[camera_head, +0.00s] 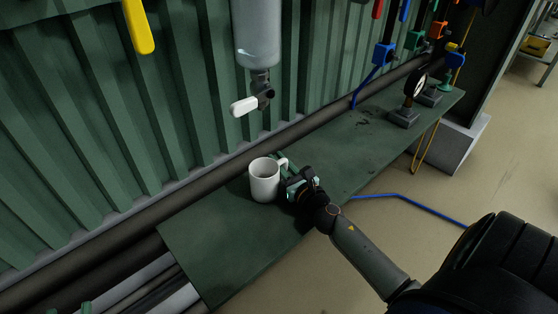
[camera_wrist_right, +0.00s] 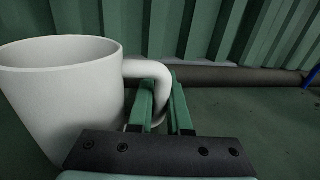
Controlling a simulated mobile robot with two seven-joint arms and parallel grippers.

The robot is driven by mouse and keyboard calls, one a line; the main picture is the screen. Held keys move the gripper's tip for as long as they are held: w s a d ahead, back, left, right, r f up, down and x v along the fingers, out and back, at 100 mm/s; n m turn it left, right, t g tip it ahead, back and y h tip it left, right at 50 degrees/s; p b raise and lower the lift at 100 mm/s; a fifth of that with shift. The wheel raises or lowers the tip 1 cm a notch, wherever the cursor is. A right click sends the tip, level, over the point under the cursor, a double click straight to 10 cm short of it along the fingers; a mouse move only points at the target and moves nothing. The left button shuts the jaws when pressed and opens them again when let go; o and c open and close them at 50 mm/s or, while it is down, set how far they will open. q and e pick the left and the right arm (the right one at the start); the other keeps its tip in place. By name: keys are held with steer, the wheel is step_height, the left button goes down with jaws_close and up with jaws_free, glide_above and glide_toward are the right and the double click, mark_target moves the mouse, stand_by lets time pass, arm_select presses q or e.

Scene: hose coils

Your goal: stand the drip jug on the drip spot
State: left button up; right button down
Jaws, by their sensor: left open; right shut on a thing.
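The white drip jug (camera_head: 264,182) is upright at the green bench, in front of and below the grey tank's tap (camera_head: 262,92). Its base appears at bench level; I cannot tell whether it touches. My right gripper (camera_head: 290,176) is shut on the jug's handle from the right. In the right wrist view the jug (camera_wrist_right: 60,90) fills the left side, and the green fingers (camera_wrist_right: 160,108) are at its handle (camera_wrist_right: 150,70). Only the green fingertips of my left gripper (camera_head: 69,308) show, apart, at the bottom left edge. I cannot make out a marked drip spot; dark marks (camera_head: 365,123) lie farther right.
The green bench (camera_head: 215,250) runs along a corrugated wall with dark pipes (camera_head: 130,225) behind. A white tap lever (camera_head: 243,106) juts out above the jug. A gauge (camera_head: 410,95) stands farther right. A blue hose (camera_head: 410,200) lies on the floor. The bench left of the jug is clear.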

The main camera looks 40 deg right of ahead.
mark_target(286, 169)
steer(key=c, duration=0.8)
jaws_free()
steer(key=shift+s+a, duration=0.2)
steer(key=shift+s, duration=1.45)
steer(key=shift+s+a+b, duration=0.15)
steer(key=shift+s+b, duration=0.15)
steer(key=shift+s, duration=0.9)
steer(key=shift+s+a+b, duration=0.1)
steer(key=shift+s+b, duration=0.2)
steer(key=shift+s, duration=0.85)
